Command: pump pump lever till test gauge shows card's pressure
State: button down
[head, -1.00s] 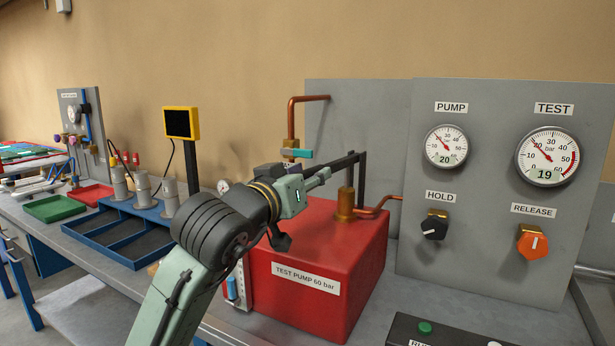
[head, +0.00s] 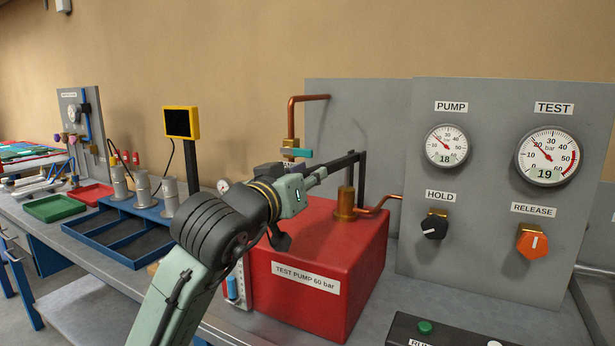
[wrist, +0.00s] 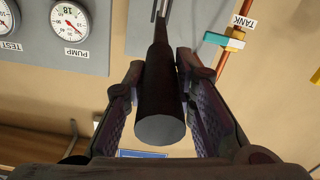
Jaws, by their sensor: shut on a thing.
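The pump lever (head: 343,161) is a dark bar reaching left from the post above the red test pump (head: 330,240). In the wrist view my gripper (wrist: 160,75) is shut around the lever's dark round handle (wrist: 160,128), a finger on each side. In the head view my arm mostly hides the grip. The TEST gauge (head: 547,156) reads 19 bar. The PUMP gauge (head: 446,146) reads 18; it also shows in the wrist view (wrist: 69,20). No card with a readable pressure shows.
The black HOLD knob (head: 434,227) and orange RELEASE knob (head: 532,242) sit on the grey panel below the gauges. A copper pipe with a teal-handled valve (head: 296,152) rises behind the lever. Blue trays (head: 115,240) stand left of my arm.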

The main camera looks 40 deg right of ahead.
notch_tip(320, 180, down, 2)
jog(key=b, duration=0.3)
jog(key=shift+f+h, duration=0.2)
jog(key=shift+h, duration=0.2)
jog(key=c, duration=1.3)
grip_release()
jog(key=shift+c, duration=0.2)
jog(key=shift+a, duration=0.1)
jog(key=v, duration=1.2)
jog(key=shift+s, duration=0.15)
jog(key=shift+f, duration=0.1)
